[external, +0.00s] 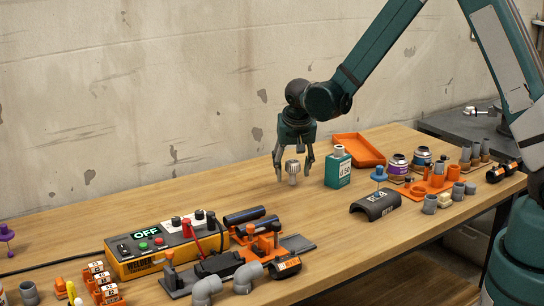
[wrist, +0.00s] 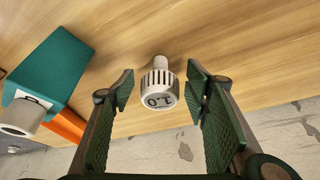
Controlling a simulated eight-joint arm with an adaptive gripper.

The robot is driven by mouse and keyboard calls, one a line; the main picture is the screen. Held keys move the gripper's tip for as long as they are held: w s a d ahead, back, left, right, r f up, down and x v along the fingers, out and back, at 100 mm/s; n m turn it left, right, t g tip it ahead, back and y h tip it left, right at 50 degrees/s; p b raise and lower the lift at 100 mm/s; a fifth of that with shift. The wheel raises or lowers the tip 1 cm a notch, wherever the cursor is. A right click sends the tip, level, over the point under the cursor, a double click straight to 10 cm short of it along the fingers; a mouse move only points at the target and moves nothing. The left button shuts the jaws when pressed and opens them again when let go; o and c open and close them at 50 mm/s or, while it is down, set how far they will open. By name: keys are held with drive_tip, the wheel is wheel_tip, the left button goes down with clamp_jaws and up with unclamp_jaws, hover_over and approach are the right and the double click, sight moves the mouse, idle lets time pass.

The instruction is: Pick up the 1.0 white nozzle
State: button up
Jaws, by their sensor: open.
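The white nozzle (wrist: 160,88) stands on the wooden table, with "1.0" on its ribbed round top and a narrower stem below. It also shows in the external view (external: 292,170), upright near the table's middle. My gripper (external: 293,172) points down over it with the fingers apart. In the wrist view my gripper (wrist: 161,83) has one green padded finger on each side of the nozzle, with a visible gap on both sides. The fingers do not appear to touch it.
A teal bottle (external: 338,168) stands close to the right of the nozzle, with an orange tray (external: 358,149) behind it. A dark curved shell (external: 376,204) lies to the front right. The yellow welder box (external: 165,246) is at the left. Bare table lies left of the nozzle.

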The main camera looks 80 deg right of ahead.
drive_tip(key=shift+d+f, duration=0.2)
drive_tip(key=shift+f, duration=0.35)
drive_tip(key=c, duration=0.9)
